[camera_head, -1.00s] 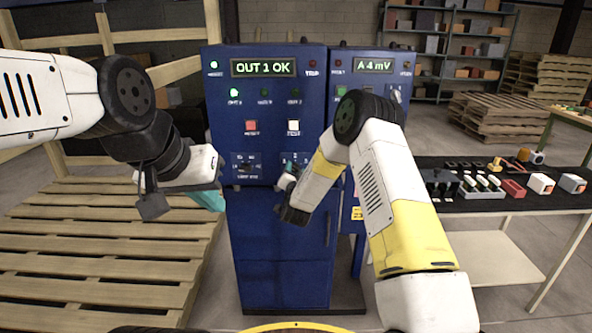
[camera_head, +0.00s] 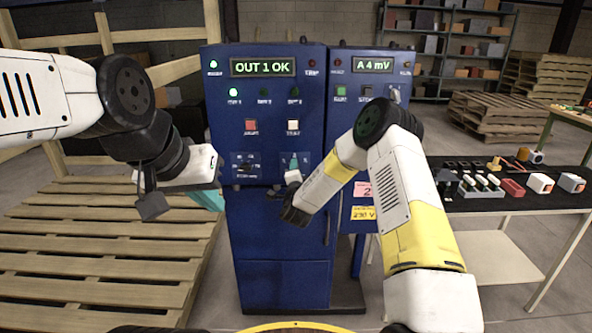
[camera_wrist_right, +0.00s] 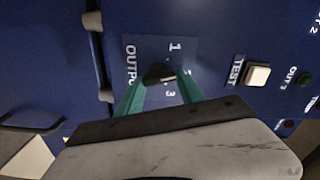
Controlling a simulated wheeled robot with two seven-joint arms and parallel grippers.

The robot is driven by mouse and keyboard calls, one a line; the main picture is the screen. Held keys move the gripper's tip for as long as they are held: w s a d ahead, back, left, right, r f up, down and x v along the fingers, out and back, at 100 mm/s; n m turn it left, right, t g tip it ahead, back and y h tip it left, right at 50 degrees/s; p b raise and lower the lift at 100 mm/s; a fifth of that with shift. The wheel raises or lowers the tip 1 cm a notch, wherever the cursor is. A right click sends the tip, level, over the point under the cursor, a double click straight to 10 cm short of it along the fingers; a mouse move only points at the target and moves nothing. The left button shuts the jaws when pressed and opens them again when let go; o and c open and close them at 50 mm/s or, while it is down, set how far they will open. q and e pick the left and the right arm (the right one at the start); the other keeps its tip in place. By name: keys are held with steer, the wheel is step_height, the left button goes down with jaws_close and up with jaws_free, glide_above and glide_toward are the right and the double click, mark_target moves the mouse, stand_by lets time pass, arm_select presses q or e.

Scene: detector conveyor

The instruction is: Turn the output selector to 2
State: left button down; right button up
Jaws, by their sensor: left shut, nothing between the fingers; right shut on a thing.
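The output selector (camera_wrist_right: 160,73) is a small dark knob on a blue panel plate in the right wrist view. Printing beside it reads "OUTPU", with a 1 and a 3 visible; the 2 is hidden or unclear. My right gripper (camera_wrist_right: 160,80) has its teal fingers on either side of the knob and is shut on it. The display (camera_head: 263,67) reads "OUT 1 OK". My left gripper (camera_head: 210,200) is shut and empty, left of the cabinet.
A red button (camera_head: 251,126) and a white test button (camera_head: 293,127) sit above the selector. Another switch (camera_head: 245,168) is to its left. A second blue cabinet (camera_head: 372,70) adjoins at right. A black-topped table (camera_head: 465,215) with small parts stands farther right; wooden pallets (camera_head: 100,250) lie left.

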steer(key=shift+f+m, duration=0.15)
steer(key=shift+m, duration=1.45)
steer(key=o, duration=1.4)
steer(key=s, duration=0.7)
steer(key=shift+s, duration=0.4)
